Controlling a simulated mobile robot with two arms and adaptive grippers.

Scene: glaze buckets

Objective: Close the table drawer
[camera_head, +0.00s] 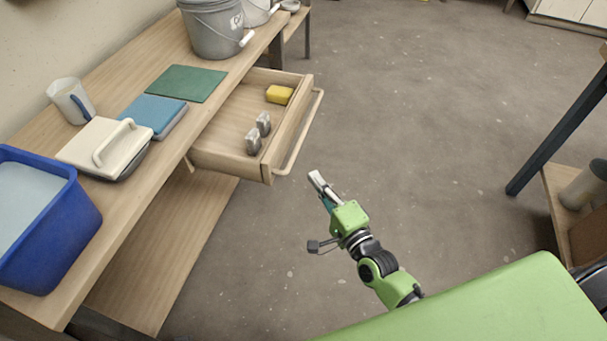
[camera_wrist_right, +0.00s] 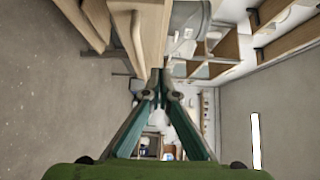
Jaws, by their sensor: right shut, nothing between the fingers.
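The table drawer (camera_head: 222,158) is pulled out of the wooden table (camera_head: 200,137) in the head view. It has a long pale bar handle (camera_head: 303,128) along its front. A yellow sponge (camera_head: 279,94) and two small grey metal pieces (camera_head: 258,132) lie inside it. My right gripper (camera_head: 316,179) is shut and empty, below and to the right of the drawer's near front corner, apart from the handle. In the right wrist view its fingers (camera_wrist_right: 157,92) come together at the tips, with wooden furniture above them. My left gripper is in neither view.
On the tabletop stand a blue tub (camera_head: 45,225), a white lidded box (camera_head: 104,148), a blue block (camera_head: 152,116), a green mat (camera_head: 187,83), a jug (camera_head: 71,101) and a grey bucket (camera_head: 212,28). The floor (camera_head: 430,130) right of the drawer is clear.

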